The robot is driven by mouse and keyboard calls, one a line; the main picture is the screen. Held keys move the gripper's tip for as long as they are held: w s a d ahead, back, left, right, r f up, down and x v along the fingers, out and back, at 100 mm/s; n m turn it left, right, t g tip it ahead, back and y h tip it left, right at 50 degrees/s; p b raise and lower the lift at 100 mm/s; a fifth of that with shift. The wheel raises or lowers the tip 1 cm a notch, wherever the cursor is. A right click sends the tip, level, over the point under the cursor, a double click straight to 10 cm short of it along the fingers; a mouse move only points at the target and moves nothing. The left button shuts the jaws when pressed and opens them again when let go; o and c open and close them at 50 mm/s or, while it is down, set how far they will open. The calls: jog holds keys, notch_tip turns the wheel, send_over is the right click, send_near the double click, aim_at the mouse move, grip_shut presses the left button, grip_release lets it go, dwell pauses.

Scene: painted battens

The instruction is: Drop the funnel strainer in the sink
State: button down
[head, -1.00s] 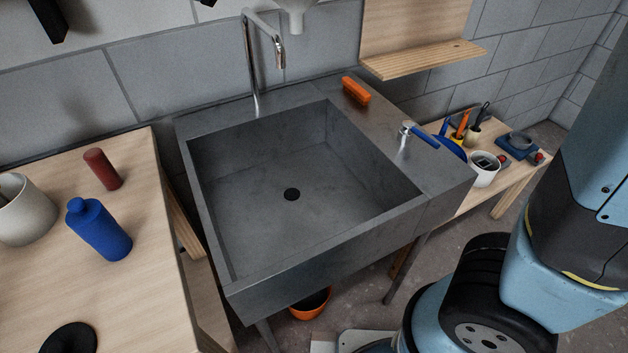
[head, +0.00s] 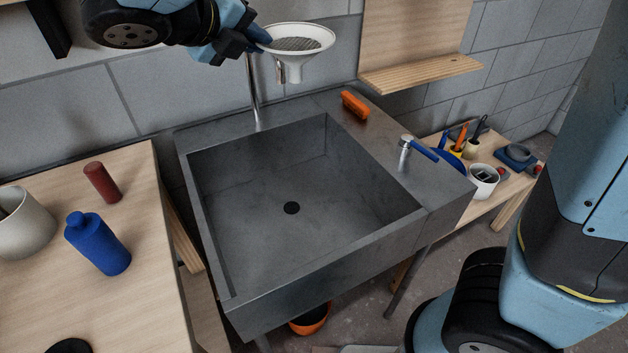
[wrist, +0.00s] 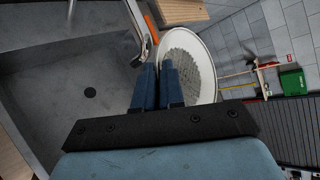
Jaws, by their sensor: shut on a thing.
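The funnel strainer (head: 297,41) is white with a wide bowl, a grey mesh and a short spout pointing down. My gripper (head: 258,38) is shut on the left side of its rim and holds it up in the air, above the back edge of the sink by the tap. In the wrist view the strainer (wrist: 190,62) lies beyond the blue fingers (wrist: 158,80), which meet its near-left rim. The grey sink (head: 262,284) is empty, with a dark round drain in its floor; part of it also shows in the wrist view (wrist: 60,100).
A chrome tap (head: 254,95) stands at the sink's back, partly hidden behind my gripper and the strainer. A blue bottle (head: 97,243) stands on the left bench.

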jog(key=shift+f, duration=0.15)
jog(key=c, duration=1.2)
grip_release()
jog(key=shift+o, duration=0.2)
jog(key=v, duration=1.3)
jog(key=shift+s, duration=0.3)
jog(key=shift+a, duration=0.1)
